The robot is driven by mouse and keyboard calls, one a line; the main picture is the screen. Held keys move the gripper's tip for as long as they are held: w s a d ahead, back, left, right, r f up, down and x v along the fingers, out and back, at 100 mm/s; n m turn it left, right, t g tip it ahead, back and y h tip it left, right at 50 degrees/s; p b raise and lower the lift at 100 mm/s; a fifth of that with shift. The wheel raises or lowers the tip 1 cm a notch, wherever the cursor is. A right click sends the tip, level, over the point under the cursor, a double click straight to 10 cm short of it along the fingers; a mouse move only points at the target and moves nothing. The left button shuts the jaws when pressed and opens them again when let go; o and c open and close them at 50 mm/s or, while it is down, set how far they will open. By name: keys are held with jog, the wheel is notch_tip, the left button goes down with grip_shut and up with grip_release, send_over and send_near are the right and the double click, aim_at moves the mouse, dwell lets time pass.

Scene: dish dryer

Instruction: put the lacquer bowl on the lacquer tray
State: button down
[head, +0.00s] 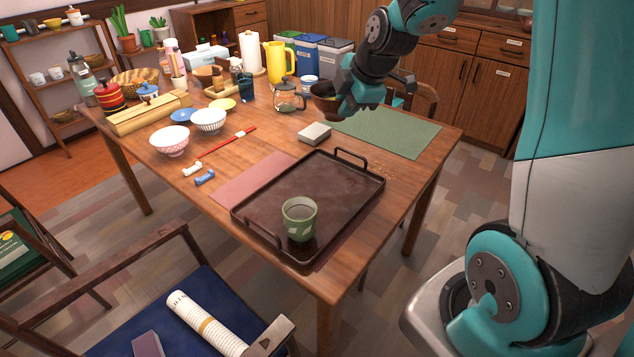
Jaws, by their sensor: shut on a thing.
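The lacquer bowl (324,101), dark brown and rounded, is held up above the far part of the table, near the left end of the green mat. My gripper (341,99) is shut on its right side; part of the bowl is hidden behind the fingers. The lacquer tray (328,184) is dark brown and rectangular, with a raised handle at each end. It lies on the near part of the table, partly over a pink mat. The bowl is beyond the tray and apart from it.
A green cup (299,219) stands on the tray's near part; the tray's far part is bare. A glass teapot (290,97) is close left of the bowl. A small pale box (314,134) lies between bowl and tray. The green mat (392,132) is largely clear.

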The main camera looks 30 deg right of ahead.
notch_tip(320, 180, down, 19)
jog(key=shift+a+f+b, duration=0.1)
jog(key=shift+a+b, duration=0.05)
jog(key=shift+b, duration=0.85)
jog(key=c, duration=1.1)
grip_release()
jog(key=a+p+v, duration=0.1)
jog(key=v, duration=1)
jog(key=s+a+r+m+g+y, duration=0.1)
jog(key=s+a+r+m, duration=0.2)
jog(key=a, duration=0.4)
jog(key=s+a+r+m+g+y, duration=0.1)
jog(key=s+a+r+y, duration=0.15)
jog(key=a+r, duration=0.35)
jog(key=s+a+r+m+g, duration=0.1)
jog(key=s+a, duration=0.2)
jog(key=s, duration=0.2)
jog(key=s+a+r+m+g, duration=0.1)
jog(key=s+a+r+m, duration=0.1)
jog(key=s, duration=0.3)
jog(key=s+a+r+m+g, duration=0.1)
jog(key=s+a, duration=0.4)
jog(key=shift+r+m+g, duration=0.2)
jog(key=shift+m+g, duration=0.1)
jog(key=shift+g, duration=0.1)
